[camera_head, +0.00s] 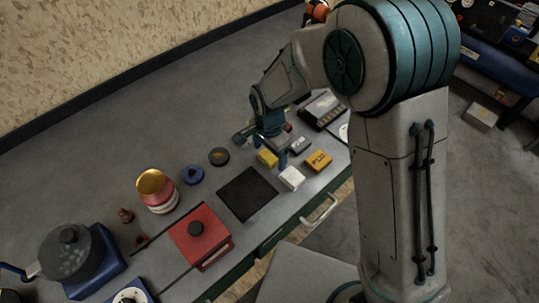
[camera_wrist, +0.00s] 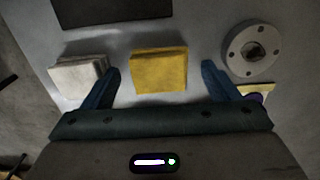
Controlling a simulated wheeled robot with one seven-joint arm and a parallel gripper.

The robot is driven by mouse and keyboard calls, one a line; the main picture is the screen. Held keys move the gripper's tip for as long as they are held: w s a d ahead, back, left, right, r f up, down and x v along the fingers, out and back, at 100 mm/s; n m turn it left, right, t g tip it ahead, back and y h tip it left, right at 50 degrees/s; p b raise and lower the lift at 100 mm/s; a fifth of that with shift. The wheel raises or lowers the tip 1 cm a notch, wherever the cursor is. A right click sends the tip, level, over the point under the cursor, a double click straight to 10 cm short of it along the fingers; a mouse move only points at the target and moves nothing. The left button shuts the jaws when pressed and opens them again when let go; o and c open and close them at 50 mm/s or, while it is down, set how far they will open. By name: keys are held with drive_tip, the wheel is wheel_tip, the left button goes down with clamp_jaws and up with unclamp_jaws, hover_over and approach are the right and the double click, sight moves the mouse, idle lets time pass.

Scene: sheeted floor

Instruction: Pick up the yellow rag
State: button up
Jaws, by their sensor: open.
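The yellow rag (camera_wrist: 158,70) looks like a folded square pad with layered edges. It lies flat on the grey worktop, centred between my fingertips in the wrist view. In the head view it is the small yellow block (camera_head: 267,158) just below my gripper (camera_head: 271,151). In the wrist view my gripper (camera_wrist: 160,72) is open, with one blue finger on each side of the rag and a gap to both. Nothing is held. How high the fingertips are above the worktop is hard to tell.
A white folded pad (camera_wrist: 78,75) lies close beside the left finger. A grey disc with holes (camera_wrist: 240,62) is near the right finger. A black mat (camera_head: 247,193), a yellow box (camera_head: 318,160) and a red box (camera_head: 201,236) share the worktop (camera_head: 110,185).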

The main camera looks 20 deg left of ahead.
sight(270, 154)
drive_tip(key=c, duration=1.1)
drive_tip(key=shift+r, duration=0.1)
drive_tip(key=shift+r, duration=0.55)
wheel_tip(270, 154, up, 2)
drive_tip(key=shift+r+b, duration=0.25)
drive_tip(key=shift+b, duration=0.2)
drive_tip(key=w+d+r, duration=0.2)
drive_tip(key=d, duration=0.1)
drive_tip(key=w+d+r+b, duration=0.1)
drive_tip(key=w+d+r, duration=0.1)
drive_tip(key=d+r, duration=0.1)
drive_tip(key=w+d+r, duration=0.2)
drive_tip(key=w+d, duration=0.1)
drive_tip(key=shift+w+d+r+b, duration=0.1)
drive_tip(key=shift+d+r+b, duration=0.05)
drive_tip(key=shift+b, duration=0.25)
drive_tip(key=shift+o, duration=1.1)
drive_tip(key=shift+c, duration=0.5)
